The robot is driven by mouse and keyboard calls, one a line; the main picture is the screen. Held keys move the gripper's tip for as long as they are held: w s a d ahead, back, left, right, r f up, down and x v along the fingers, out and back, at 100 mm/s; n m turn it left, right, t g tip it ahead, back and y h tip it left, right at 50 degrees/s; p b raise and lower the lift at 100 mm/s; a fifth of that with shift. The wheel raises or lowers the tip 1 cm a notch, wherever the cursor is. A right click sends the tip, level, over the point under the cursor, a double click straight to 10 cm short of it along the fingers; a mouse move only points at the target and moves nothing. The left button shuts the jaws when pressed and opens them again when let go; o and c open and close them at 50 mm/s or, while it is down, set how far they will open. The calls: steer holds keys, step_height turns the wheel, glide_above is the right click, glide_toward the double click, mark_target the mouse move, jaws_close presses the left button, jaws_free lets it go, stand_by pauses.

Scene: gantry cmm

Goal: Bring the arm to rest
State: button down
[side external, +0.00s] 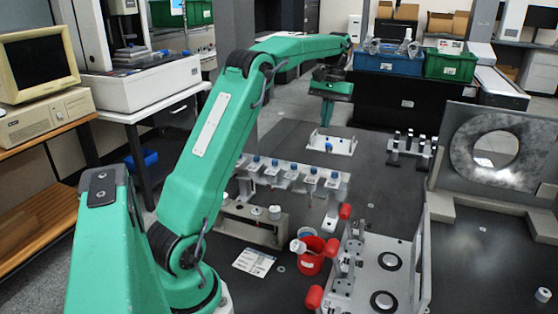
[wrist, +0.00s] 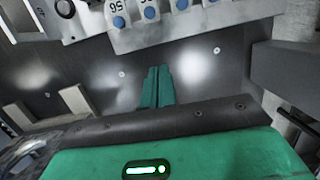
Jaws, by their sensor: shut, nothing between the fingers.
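My gripper (side external: 326,117) hangs at the end of my outstretched green arm, fingers pointing down above the dark table. In the wrist view its two green fingers (wrist: 157,85) lie side by side, shut and empty. In the side view it is above or near a white plate (side external: 331,145) with small posts; I cannot tell the exact gap.
A row of white blocks with blue caps (side external: 291,172) stands left of the gripper in the side view. A red cup (side external: 311,262), a fixture with red knobs (side external: 375,262) and a grey ring on a stand (side external: 486,147) are nearby.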

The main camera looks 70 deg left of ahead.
steer(key=s+d+r+m+t+y, duration=0.1)
steer(key=s+d+r+m+t, duration=0.2)
steer(key=d, duration=0.5)
steer(key=s+d+r+m+y, duration=0.1)
steer(key=s+d+r, duration=0.1)
steer(key=s+d, duration=0.4)
steer(key=s+d+f+m+t, duration=0.4)
steer(key=s+d+f, duration=0.3)
steer(key=s+d, duration=0.4)
steer(key=shift+s+f+m+t+h, duration=0.15)
steer(key=shift+s+m+t+h, duration=0.2)
steer(key=shift+s, duration=0.9)
